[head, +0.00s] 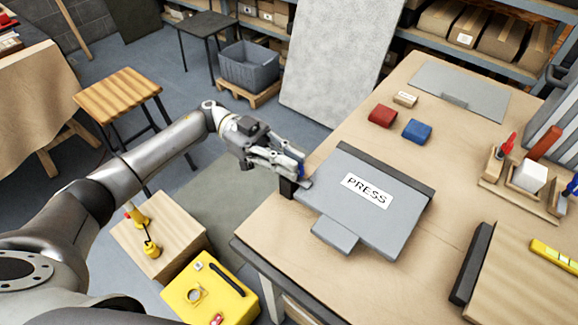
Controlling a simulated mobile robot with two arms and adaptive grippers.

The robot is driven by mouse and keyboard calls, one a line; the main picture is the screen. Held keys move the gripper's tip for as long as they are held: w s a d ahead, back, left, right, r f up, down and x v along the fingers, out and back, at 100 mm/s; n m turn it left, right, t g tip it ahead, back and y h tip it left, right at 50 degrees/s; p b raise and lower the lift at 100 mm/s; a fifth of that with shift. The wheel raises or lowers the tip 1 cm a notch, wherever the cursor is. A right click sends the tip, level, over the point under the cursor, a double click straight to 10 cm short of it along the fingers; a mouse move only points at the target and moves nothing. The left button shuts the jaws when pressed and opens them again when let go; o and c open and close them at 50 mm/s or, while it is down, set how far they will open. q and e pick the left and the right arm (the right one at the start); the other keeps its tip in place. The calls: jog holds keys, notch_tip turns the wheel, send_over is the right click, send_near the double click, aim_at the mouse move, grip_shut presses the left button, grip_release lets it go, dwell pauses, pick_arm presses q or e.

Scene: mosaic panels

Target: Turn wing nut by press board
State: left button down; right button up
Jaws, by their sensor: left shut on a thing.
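The press board (345,205) is a grey panel with a white PRESS label, a dark back edge and a tab at the front. It lies on the wooden workbench near its left edge. My left gripper (298,178) reaches in from the left and is shut at the board's left corner. A small blue part shows between its fingertips, and a dark block (287,188) sits just below them. The wing nut is mostly hidden by the fingers, so its angle cannot be told. My right gripper is not in view.
A red block (382,116), a blue block (417,130) and a small tan block (405,99) lie behind the board. A tool rack (520,190) stands at the right. A yellow case (210,288) and a wooden box (160,235) stand below the bench's left side.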

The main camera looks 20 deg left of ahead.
pick_arm(q)
jog(key=shift+f, duration=0.15)
dwell(0.3)
jog(key=c, duration=1.6)
grip_release()
jog(key=shift+d, duration=0.1)
jog(key=shift+o, duration=0.2)
jog(key=v, duration=1.2)
jog(key=shift+w, duration=0.1)
